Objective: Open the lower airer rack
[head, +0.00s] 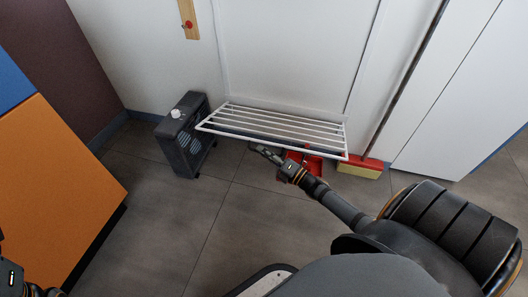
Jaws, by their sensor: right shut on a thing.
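The lower airer rack (285,127) is a white frame with several parallel bars, low on the white wall panel. It stands out from the panel over the floor; its exact tilt is hard to tell. My right gripper (259,149) is at the rack's front bar, near the middle, and is shut on it. The finger contact is small and partly hidden. Part of my left arm shows at the bottom left corner, and its jaw state cannot be made out.
A dark heater (183,138) stands on the floor close to the rack's left end. A red dustpan (313,165) and a red-and-yellow broom head (358,170) lie under and beside its right end. An orange cabinet (60,190) is at left. The tiled floor in front is mostly clear.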

